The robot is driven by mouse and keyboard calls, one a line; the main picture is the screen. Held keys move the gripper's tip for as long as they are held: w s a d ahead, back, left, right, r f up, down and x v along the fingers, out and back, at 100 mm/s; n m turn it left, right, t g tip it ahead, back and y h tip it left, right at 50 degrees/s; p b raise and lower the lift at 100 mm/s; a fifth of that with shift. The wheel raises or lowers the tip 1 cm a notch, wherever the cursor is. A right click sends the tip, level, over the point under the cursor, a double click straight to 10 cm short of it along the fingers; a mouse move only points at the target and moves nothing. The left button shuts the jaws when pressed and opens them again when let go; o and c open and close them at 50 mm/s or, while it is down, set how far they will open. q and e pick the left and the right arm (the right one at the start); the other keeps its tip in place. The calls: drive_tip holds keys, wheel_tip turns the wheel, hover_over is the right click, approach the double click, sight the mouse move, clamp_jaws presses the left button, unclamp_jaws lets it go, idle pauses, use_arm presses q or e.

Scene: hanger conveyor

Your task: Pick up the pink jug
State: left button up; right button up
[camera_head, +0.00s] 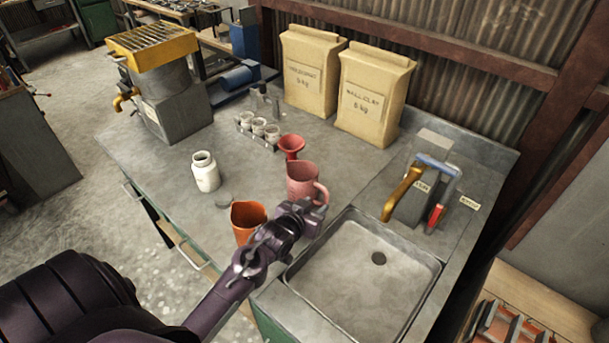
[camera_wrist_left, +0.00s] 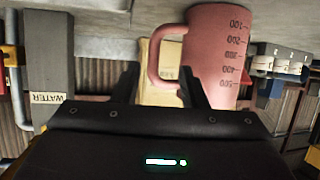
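The pink jug (camera_head: 301,184) stands upright on the grey worktop, just behind the sink's left corner, its handle toward the right. In the left wrist view the pink jug (camera_wrist_left: 218,50) appears upside down, with dark measuring marks and its handle on the left. My left gripper (camera_head: 318,209) is at the front right of the jug, close to the handle. In the wrist view the left gripper's (camera_wrist_left: 160,82) two fingers are apart, with the handle showing between them. I cannot tell whether they touch the jug. My right gripper is not in view.
An orange jug (camera_head: 247,218) stands left of my left gripper. A red funnel (camera_head: 291,145), a white bottle (camera_head: 205,172) and several small jars (camera_head: 259,127) stand behind. Two paper bags (camera_head: 372,92) stand at the back.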

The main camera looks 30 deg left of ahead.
sight(325, 199)
use_arm(q)
drive_tip(key=shift+w+a, duration=0.15)
drive_tip(key=shift+w, duration=0.35)
drive_tip(key=shift+w+d+r, duration=0.1)
drive_tip(key=shift+d+r, duration=0.05)
drive_tip(key=shift+d, duration=0.1)
drive_tip(key=shift+w+d+p, duration=0.4)
drive_tip(key=shift+p, duration=0.15)
drive_tip(key=x, duration=0.1)
drive_tip(key=p+x, duration=0.1)
drive_tip(key=shift+w+a+f, duration=0.15)
drive_tip(key=shift+w+f, duration=0.05)
drive_tip(key=shift+f, duration=0.15)
drive_tip(key=shift+x, duration=1.1)
drive_tip(key=shift+f, duration=0.1)
drive_tip(key=c, duration=0.5)
clamp_jaws()
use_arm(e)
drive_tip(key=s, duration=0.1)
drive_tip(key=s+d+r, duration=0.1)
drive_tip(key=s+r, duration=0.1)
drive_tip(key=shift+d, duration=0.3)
